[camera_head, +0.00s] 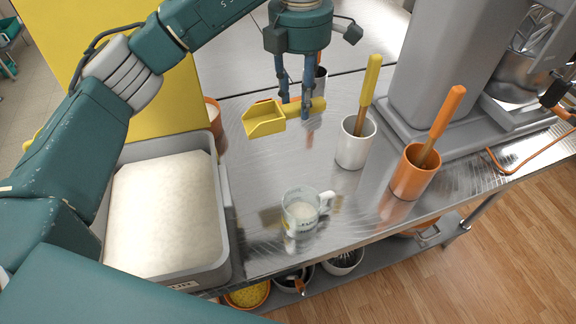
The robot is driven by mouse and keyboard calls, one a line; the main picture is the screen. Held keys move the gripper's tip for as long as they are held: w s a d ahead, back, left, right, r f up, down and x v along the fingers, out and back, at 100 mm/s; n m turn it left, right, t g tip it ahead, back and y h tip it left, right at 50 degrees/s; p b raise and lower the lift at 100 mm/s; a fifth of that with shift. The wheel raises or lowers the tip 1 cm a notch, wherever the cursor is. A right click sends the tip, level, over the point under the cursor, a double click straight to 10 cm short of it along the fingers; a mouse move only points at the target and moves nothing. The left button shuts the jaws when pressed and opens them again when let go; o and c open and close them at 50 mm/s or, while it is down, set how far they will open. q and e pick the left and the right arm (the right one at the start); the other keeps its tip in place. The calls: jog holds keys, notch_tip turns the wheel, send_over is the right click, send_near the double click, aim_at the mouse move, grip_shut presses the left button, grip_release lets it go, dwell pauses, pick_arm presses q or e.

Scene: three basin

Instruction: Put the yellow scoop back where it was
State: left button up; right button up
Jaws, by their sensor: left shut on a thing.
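My left gripper (294,103) reaches down from the top middle and is shut on the handle of the yellow scoop (266,120). The scoop is level, with its bowl pointing left and its handle end showing to the right of the fingers. It appears to be held above the steel table (270,165); the exact height is hard to tell. A grey bin (227,225) full of white powder (163,212) stands at the left, below my left arm. My right gripper is not in view.
A glass mug (301,212) with white contents stands near the front edge. A white pot (354,148) with a yellow-handled tool and an orange pot (412,178) with an orange-handled tool stand right of the scoop. A grey mixer (432,70) fills the back right. The table's middle is clear.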

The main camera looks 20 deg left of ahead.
pick_arm(q)
notch_tip(320, 180, down, 14)
jog(key=p, duration=0.2)
jog(key=shift+s+r+p, duration=0.1)
jog(key=shift+r+p, duration=0.1)
jog(key=shift+p, duration=0.1)
jog(key=shift+f, duration=0.55)
notch_tip(320, 180, down, 3)
jog(key=shift+f+p, duration=0.2)
jog(key=shift+p, duration=0.45)
jog(key=shift+f, duration=0.3)
jog(key=o, duration=1.2)
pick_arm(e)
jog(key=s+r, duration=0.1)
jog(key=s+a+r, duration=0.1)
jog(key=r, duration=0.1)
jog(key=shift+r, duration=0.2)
